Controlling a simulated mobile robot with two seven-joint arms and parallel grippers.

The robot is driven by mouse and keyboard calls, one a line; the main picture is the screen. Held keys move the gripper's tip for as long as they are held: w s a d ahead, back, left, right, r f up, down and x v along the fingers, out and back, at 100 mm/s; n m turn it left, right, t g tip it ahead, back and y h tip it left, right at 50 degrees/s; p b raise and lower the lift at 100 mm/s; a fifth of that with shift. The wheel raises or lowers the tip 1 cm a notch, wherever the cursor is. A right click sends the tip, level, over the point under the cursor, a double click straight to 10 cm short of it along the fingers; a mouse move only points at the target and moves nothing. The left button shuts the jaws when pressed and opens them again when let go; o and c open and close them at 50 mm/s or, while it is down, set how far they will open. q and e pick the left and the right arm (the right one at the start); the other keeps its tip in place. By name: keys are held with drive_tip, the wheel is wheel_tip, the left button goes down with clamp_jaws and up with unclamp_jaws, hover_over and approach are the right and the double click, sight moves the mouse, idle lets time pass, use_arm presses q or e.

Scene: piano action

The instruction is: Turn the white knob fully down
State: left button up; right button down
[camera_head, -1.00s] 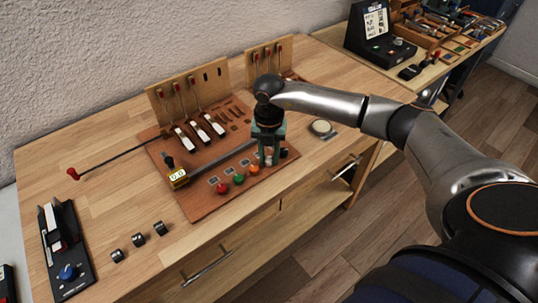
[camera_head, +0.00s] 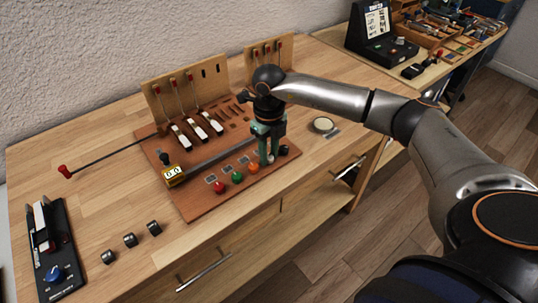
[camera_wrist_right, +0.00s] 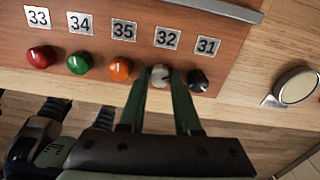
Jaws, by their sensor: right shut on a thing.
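The white knob (camera_wrist_right: 160,76) sits in the front row of knobs on the brown board (camera_head: 203,205), below the label 32. My right gripper (camera_wrist_right: 161,80) points down at it, with one finger on each side, and is shut on it. In the head view, my right gripper (camera_head: 268,155) stands over the right part of the board, and its fingers mostly hide the white knob. The knob's pointer mark is too small to read. My left gripper is in neither view.
To the left of the white knob are orange (camera_wrist_right: 121,69), green (camera_wrist_right: 79,64) and red (camera_wrist_right: 40,57) knobs. A black knob (camera_wrist_right: 198,81) is close on its right. A metal bar (camera_head: 215,156) lies behind them. A round disc (camera_head: 323,125) stands to the right.

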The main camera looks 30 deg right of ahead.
sight(269, 156)
drive_tip(key=n+b, duration=0.2)
drive_tip(key=n, duration=0.5)
drive_tip(key=shift+b, duration=0.4)
drive_tip(key=n+b, duration=0.1)
drive_tip(key=n, duration=0.3)
drive_tip(key=shift+r+n+b, duration=0.1)
drive_tip(key=shift+n+b, duration=0.2)
drive_tip(key=shift+n, duration=0.4)
drive_tip(key=c, duration=0.6)
unclamp_jaws()
wheel_tip(269, 156, up, 12)
drive_tip(key=shift+r, duration=0.2)
